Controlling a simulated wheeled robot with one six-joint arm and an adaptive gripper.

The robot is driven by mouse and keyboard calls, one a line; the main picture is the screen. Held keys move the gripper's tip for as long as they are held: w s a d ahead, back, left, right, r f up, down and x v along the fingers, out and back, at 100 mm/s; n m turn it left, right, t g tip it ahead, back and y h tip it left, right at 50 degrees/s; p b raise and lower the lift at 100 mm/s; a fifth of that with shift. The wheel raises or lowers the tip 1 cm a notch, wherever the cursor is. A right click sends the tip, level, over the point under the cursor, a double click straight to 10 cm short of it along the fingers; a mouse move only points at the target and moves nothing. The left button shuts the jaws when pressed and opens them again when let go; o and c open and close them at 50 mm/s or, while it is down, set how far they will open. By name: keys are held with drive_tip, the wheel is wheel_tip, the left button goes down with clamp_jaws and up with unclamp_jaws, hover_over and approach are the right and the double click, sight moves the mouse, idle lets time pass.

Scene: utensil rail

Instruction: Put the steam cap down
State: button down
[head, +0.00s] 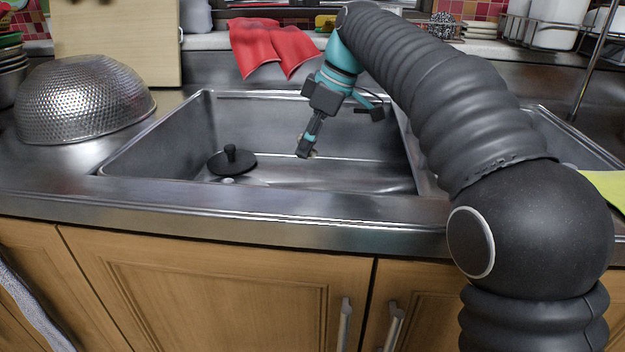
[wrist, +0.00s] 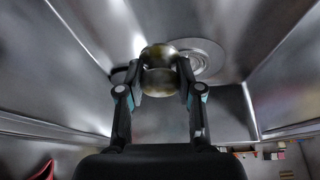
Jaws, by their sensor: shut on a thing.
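The steam cap appears as a small, rounded, brass-coloured piece (wrist: 160,82) with two bulging parts in the wrist view. It sits between the two fingertips of my gripper (wrist: 161,71), which is shut on it. In the head view my gripper (head: 305,152) points down inside the steel sink basin (head: 365,175), right of its middle. Only a speck of the cap (head: 314,154) shows beside the fingertips there; the rest is hidden. The cap looks held above the basin floor, but the exact gap cannot be told.
A black disc with a knob (head: 232,162) lies in the basin's left part. A round drain fitting (wrist: 205,55) shows beyond the cap. A perforated steel bowl (head: 82,100) stands on the left counter. The basin floor around my gripper is clear.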

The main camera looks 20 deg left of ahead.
drive_tip(key=f, duration=0.3)
drive_tip(key=f+b, duration=0.1)
drive_tip(key=shift+s+a+f, duration=0.2)
drive_tip(key=shift+s+a, duration=0.05)
drive_tip(key=shift+a, duration=0.05)
drive_tip(key=shift+f+b, duration=0.35)
drive_tip(key=shift+f, duration=1.5)
drive_tip(key=shift+f, duration=0.1)
drive_tip(key=c, duration=0.8)
unclamp_jaws()
drive_tip(key=p+v, duration=0.2)
drive_tip(key=v, duration=1)
drive_tip(key=shift+p, duration=0.35)
